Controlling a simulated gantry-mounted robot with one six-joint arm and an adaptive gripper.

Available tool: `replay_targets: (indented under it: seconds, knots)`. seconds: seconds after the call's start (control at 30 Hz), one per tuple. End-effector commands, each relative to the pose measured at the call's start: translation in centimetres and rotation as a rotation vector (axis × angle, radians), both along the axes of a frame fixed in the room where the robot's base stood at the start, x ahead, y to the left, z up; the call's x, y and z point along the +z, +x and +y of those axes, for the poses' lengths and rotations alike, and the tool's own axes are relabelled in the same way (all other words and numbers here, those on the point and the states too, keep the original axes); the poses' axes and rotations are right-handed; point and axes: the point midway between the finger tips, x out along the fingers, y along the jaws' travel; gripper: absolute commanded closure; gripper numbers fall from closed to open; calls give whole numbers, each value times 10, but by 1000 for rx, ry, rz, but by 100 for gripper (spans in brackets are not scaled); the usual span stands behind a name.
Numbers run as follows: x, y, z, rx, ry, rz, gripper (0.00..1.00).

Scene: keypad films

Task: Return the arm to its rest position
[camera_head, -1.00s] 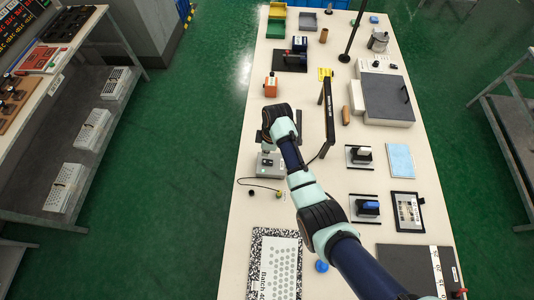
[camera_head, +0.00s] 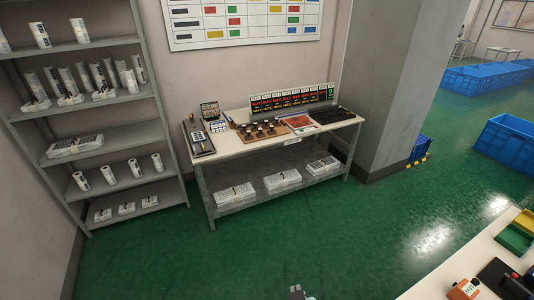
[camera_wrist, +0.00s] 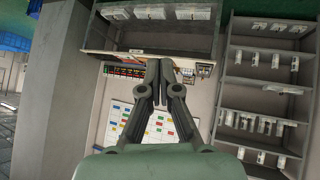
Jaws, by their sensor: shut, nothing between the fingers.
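My gripper (camera_wrist: 158,80) fills the middle of the wrist view, its two dark fingers together at the tips with nothing between them. The wrist view is upside down and faces a wall with a side table and a shelf rack, well beyond the fingers. In the head view only a small grey tip that looks like my gripper (camera_head: 297,292) shows at the bottom edge. The rest of my arm is out of the head view.
A side table (camera_head: 330,124) with keypads and a display stands against the wall. A shelf rack (camera_head: 95,105) with rolls stands at the left. The long workbench's corner (camera_head: 440,284) is at the lower right. Green floor (camera_head: 260,250) between them is clear.

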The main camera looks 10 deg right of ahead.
Motion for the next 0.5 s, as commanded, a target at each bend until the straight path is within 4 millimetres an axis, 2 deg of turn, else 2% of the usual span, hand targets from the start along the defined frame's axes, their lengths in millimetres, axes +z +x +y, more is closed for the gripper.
replay_targets:
  seconds: [0.03,0.1,0.23,0.27,0.3,0.5]
  knots:
    - [20,-6,30,12,25,-68,100]
    - [49,-18,66,17,81,-163,100]
    - [98,-51,123,38,204,-319,100]
    - [118,-55,129,39,223,-339,100]
    - [144,-52,124,30,217,-331,100]
    - [218,-51,122,27,212,-327,100]
